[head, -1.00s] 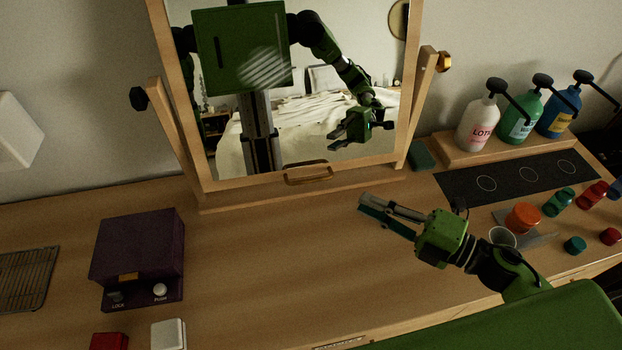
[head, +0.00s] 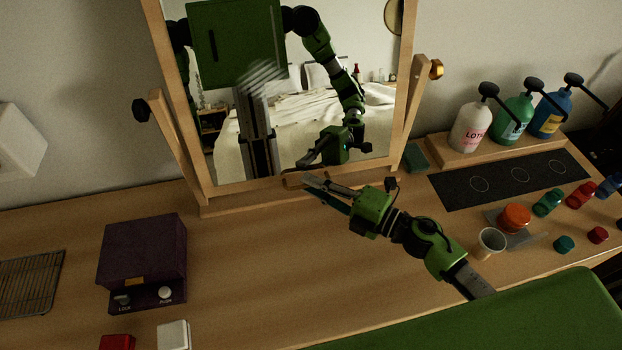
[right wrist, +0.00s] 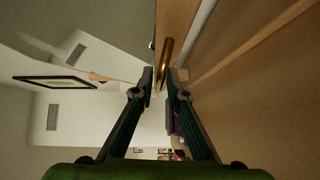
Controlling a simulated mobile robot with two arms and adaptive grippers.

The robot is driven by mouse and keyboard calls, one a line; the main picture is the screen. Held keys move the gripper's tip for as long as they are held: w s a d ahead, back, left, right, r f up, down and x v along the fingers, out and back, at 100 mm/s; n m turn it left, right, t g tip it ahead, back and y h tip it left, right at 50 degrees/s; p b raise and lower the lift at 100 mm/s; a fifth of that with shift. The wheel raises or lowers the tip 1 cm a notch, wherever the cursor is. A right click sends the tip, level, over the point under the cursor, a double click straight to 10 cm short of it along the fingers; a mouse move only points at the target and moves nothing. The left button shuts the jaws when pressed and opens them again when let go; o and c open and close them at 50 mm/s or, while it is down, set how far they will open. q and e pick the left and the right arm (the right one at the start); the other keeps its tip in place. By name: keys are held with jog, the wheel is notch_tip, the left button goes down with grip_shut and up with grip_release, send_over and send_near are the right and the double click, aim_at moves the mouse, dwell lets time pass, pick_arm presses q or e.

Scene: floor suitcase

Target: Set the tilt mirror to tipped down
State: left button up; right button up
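The tilt mirror (head: 240,188) has a wooden frame and hangs between two posts of a wooden stand (head: 176,140). Its glass reflects my body, my right arm and a bed. A wooden handle (head: 291,180) sits at the middle of the lower frame edge. My right gripper (head: 314,186) is at this handle and partly hides it. In the right wrist view, the handle (right wrist: 165,60) lies just ahead of the gap between the two fingertips of my right gripper (right wrist: 161,88), which are apart. I cannot tell whether they touch it. My left gripper is not in view.
A purple box (head: 142,255) stands on the table at left, beside a wire rack (head: 30,283). Pump bottles (head: 470,128), a dark mat (head: 510,178), a cup (head: 490,243) and several small jars are at right. The table's middle is clear.

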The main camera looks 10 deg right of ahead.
jog(key=shift+w+a, duration=0.25)
jog(key=shift+w, duration=0.1)
grip_shut()
jog(key=shift+f+b, duration=0.25)
jog(key=shift+b, duration=0.25)
jog(key=shift+n+t+y, duration=0.7)
jog(key=shift+n, duration=0.2)
jog(key=w+b, duration=0.1)
jog(key=b, duration=0.2)
jog(key=w+f+b, duration=0.1)
jog(key=w+b, duration=0.1)
jog(key=w+f+b, duration=0.1)
jog(key=b, duration=0.2)
jog(key=shift+w+b, duration=0.25)
jog(key=shift+b, duration=0.1)
jog(key=w+b, duration=0.3)
jog(key=w, duration=0.3)
jog(key=shift+w+r, duration=0.15)
jog(key=shift+r, duration=0.05)
jog(key=shift+w+r, duration=0.15)
jog(key=shift+w, duration=0.85)
jog(key=shift+d, duration=0.1)
